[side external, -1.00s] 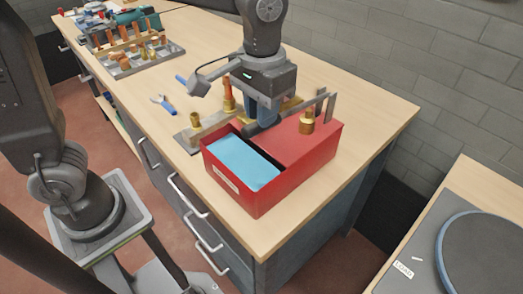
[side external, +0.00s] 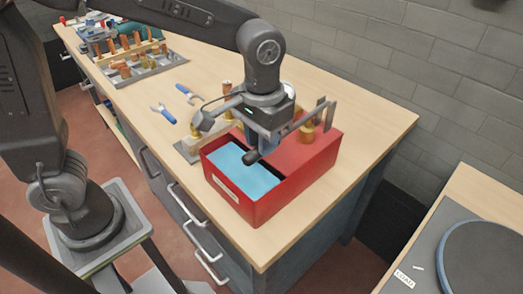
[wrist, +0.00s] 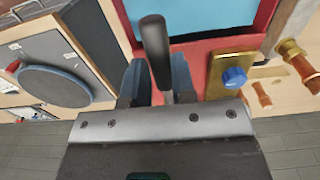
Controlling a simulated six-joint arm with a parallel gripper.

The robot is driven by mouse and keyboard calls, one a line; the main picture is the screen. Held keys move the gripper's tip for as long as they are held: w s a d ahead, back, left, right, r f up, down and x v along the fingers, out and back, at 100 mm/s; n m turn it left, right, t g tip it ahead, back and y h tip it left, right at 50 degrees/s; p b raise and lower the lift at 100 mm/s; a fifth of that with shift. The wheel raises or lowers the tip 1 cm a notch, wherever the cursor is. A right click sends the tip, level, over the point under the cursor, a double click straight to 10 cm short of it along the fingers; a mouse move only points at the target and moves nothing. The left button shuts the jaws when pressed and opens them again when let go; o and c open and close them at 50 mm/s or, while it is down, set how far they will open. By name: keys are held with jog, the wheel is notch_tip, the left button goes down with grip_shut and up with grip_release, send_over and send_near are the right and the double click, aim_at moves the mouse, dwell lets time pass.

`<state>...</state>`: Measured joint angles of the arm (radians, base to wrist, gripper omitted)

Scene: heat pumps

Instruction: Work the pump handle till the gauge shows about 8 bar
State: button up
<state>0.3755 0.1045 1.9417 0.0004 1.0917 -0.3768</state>
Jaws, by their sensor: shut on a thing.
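The test pump is a red box (side external: 310,160) with an open tank of blue water (side external: 245,175), at the near end of the bench. Its pump handle, a grey bar with a dark grip (side external: 251,158), runs from an upright bracket (side external: 325,113) at the right. My gripper (side external: 264,143) is shut on the handle, above the tank. In the wrist view the dark grip (wrist: 154,50) sticks out between the two fingers (wrist: 155,82). A brass block with a blue knob (wrist: 235,77) shows beside it. I cannot see a gauge dial or read any pressure.
Copper and brass fittings (side external: 228,88) stand just behind the pump. Blue-handled pliers (side external: 163,112) and another blue-handled tool (side external: 188,93) lie on the bench. A tray of copper parts (side external: 140,63) is farther back. The bench's right side is clear.

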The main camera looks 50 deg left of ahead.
jog(key=shift+s+f, duration=0.1)
jog(key=shift+f, duration=0.7)
dwell(0.4)
notch_tip(320, 180, up, 13)
dwell(0.9)
jog(key=shift+f, duration=0.1)
dwell(0.6)
jog(key=shift+f, duration=3.95)
notch_tip(320, 180, up, 8)
